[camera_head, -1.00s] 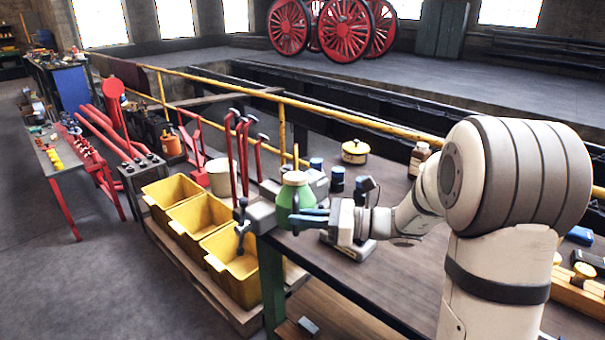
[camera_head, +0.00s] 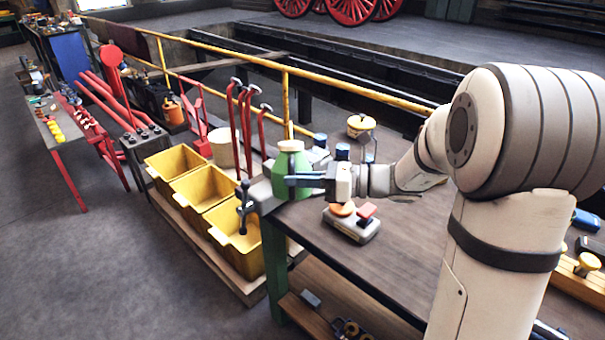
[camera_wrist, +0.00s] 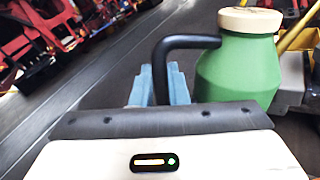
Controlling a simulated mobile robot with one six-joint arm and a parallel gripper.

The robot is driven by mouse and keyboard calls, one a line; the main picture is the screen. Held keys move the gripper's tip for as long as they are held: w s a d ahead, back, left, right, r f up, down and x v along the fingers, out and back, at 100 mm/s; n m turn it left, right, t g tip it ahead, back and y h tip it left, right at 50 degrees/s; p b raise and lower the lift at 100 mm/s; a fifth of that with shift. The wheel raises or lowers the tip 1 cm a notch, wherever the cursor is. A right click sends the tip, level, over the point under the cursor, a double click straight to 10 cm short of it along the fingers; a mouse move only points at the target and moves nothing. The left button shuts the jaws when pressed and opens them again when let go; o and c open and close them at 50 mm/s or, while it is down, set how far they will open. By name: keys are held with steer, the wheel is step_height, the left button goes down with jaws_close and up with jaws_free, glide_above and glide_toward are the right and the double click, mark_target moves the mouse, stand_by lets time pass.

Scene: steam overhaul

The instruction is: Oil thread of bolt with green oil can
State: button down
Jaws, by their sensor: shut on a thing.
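The green oil can (camera_head: 290,172) with a pale tan cap is upright at the near-left corner of the workbench, beside the dark vise (camera_head: 245,205). My gripper (camera_head: 308,181) has its blue fingers shut on the can's black handle. In the wrist view the can (camera_wrist: 238,72) stands right of the fingers (camera_wrist: 160,85), which close around the handle (camera_wrist: 165,62). I cannot tell whether the can's base is clear of the bench. I cannot make out the bolt or its thread in either view.
A yellow rail (camera_head: 350,91) runs behind.

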steer(key=shift+w+r+m+p, duration=0.2)
steer(key=shift+r+m+p, duration=0.95)
steer(key=shift+p, duration=0.75)
steer(key=shift+w+r+m+g+p, duration=0.15)
steer(key=shift+r+p, duration=0.25)
steer(key=shift+p, duration=0.5)
steer(key=shift+r+m+g+p, duration=0.15)
steer(key=shift+r+p, duration=0.2)
steer(key=shift+p, duration=0.55)
steer(key=shift+w+r+m+h+p, duration=0.3)
steer(key=shift+r+p, duration=0.4)
steer(key=shift+p, duration=0.9)
steer(key=shift+w+r+m+h+p, duration=0.1)
steer(key=shift+w+r+m+p, duration=0.4)
steer(key=shift+p, duration=1.1)
steer(key=shift+s, duration=0.2)
